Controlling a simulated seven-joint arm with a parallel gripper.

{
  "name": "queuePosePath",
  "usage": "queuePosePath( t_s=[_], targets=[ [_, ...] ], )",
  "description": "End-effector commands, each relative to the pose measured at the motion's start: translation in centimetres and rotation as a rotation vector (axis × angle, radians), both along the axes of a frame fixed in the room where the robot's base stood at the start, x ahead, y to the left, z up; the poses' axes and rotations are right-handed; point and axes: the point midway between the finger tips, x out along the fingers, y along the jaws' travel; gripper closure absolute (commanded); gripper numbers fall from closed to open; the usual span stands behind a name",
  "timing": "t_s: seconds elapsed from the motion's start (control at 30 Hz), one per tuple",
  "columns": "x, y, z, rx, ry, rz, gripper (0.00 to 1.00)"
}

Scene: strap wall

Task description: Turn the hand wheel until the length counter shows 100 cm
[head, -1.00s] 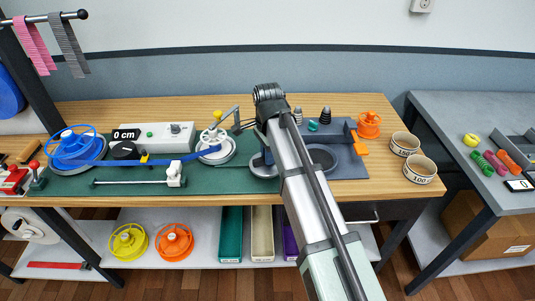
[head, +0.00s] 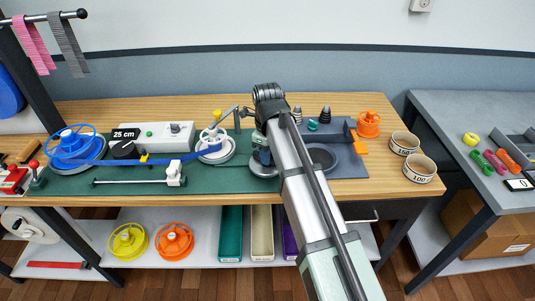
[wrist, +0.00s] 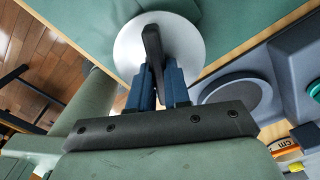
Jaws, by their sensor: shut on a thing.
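The length counter (head: 125,134) reads 25 cm. It stands on the left of the green mat, by a pale control box (head: 165,134). A blue strap (head: 185,158) runs from the blue reel (head: 74,145) to the white winding wheel (head: 215,151), which has a yellow knob on top.
A white clamp on a rail (head: 174,174) stands in front of the strap. A grey tray (head: 345,165) with dark cones and an orange spool (head: 369,123) lies right of my arm. Two tape rings (head: 404,143) sit at the bench's right. A second table (head: 450,110) stands beyond.

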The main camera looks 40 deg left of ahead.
Motion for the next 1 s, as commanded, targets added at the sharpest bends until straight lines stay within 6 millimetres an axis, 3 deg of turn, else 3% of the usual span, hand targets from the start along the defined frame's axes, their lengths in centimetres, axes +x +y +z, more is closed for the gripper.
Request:
queuePosePath(
  t_s=[0.5, 1.0],
  targets=[
    [-0.16, 0.02, 0.03, 0.000, 0.000, -0.459, 1.00],
    [-0.23, 0.04, 0.03, 0.001, 0.000, -0.672, 1.00]
  ],
)
